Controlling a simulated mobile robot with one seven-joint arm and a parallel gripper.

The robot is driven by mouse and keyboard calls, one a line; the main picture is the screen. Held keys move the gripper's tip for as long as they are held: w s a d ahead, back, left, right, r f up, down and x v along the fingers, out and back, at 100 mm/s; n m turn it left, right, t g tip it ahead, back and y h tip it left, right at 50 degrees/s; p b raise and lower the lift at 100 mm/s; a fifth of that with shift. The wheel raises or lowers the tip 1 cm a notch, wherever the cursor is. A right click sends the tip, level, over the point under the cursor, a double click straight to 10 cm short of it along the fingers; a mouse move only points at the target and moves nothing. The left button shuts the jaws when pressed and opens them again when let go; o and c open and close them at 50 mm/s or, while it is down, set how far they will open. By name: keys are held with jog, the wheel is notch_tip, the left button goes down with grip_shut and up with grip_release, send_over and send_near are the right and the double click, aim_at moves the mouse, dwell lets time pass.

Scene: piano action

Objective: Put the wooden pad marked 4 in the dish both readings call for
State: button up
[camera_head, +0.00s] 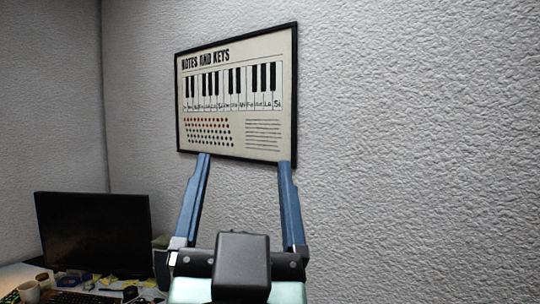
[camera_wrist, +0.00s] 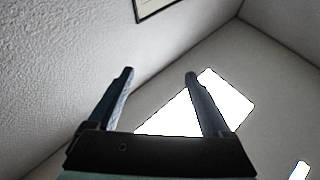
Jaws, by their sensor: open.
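My gripper (camera_head: 245,160) is raised in front of a textured white wall, with its two blue fingers spread wide and nothing between them. It also shows open and empty in the wrist view (camera_wrist: 160,75), against the wall and a bright ceiling panel. I cannot make out a wooden pad marked 4 or a dish in either view. Small items on the desk at the lower left are too small to tell apart.
A framed chart titled "Notes and Keys" (camera_head: 238,92) hangs on the wall behind my gripper. A bright ceiling panel (camera_wrist: 170,117) shows above.

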jog(key=s+d+r+t+h, duration=0.1)
jog(key=s+d+r+t, duration=0.1)
jog(key=s+r, duration=0.4)
jog(key=shift+s+d+r+n+t, duration=0.15)
jog(key=shift+d+r+n+t, duration=0.1)
jog(key=shift+r+n+t, duration=0.2)
dwell(0.5)
